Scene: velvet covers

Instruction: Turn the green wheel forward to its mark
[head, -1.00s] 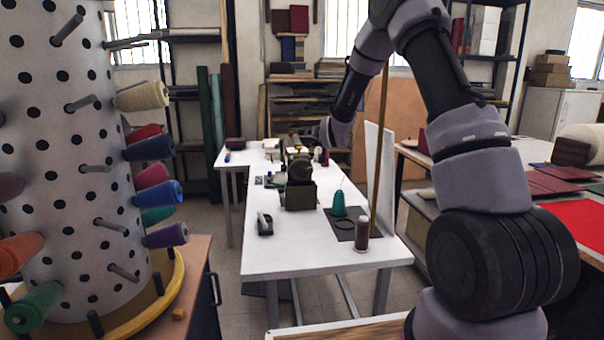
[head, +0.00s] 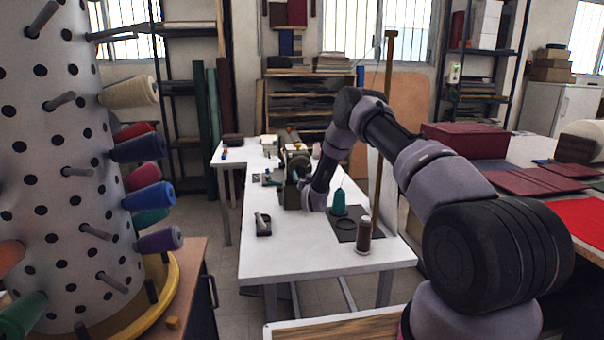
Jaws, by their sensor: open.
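A dark olive-green machine (head: 291,196) stands on the long white table (head: 275,262). A round dark wheel (head: 298,161) faces me at its upper end; it is small and dim, and I cannot make out a mark on it. My arm reaches forward from the right, and its wrist is bent down just right of the machine, overlapping its right edge in the picture. My gripper is not visible beyond the wrist, so I cannot tell whether it touches the wheel.
A teal thread cone (head: 339,204) and a brown spool (head: 363,236) stand right of the machine, near a tall wooden post (head: 378,165). A spotted spool tower (head: 62,170) stands at left. The table's front is clear.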

